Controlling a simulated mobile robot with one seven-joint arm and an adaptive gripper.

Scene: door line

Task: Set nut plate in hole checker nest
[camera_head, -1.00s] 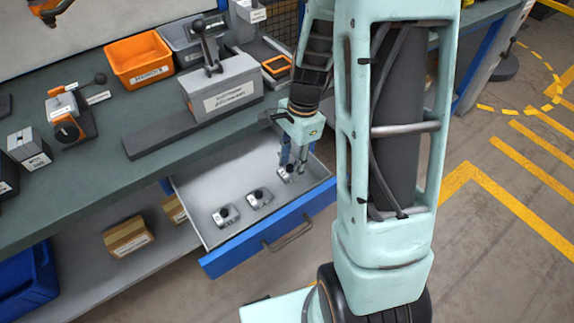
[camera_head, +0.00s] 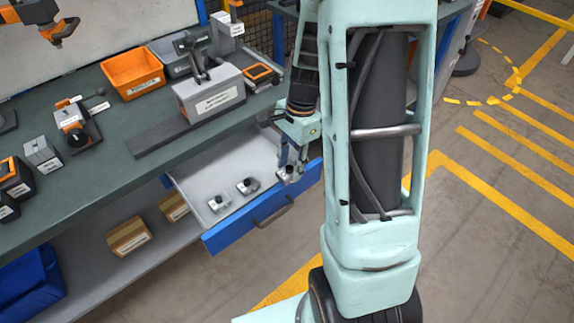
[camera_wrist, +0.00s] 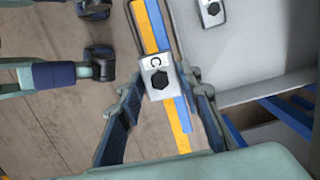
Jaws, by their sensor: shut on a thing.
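My gripper (camera_head: 290,166) is shut on a nut plate (camera_head: 289,175), at the right end of the open drawer (camera_head: 190,185). In the wrist view the nut plate (camera_wrist: 156,92) is a small light block with a dark hex nut and a letter C, between the two fingers (camera_wrist: 158,88). It appears above the drawer's blue front edge. Two similar plates, a middle one (camera_head: 247,186) and a left one (camera_head: 219,202), lie in the drawer. I cannot tell which bench fixture is the hole checker; the labels are too small to read.
On the green bench stand a grey lever fixture (camera_head: 208,95), an orange clamp fixture (camera_head: 75,125), a small grey block (camera_head: 43,154) and an orange bin (camera_head: 132,72). Cartons (camera_head: 128,237) sit on the lower shelf. The floor at right (camera_head: 480,220) is clear.

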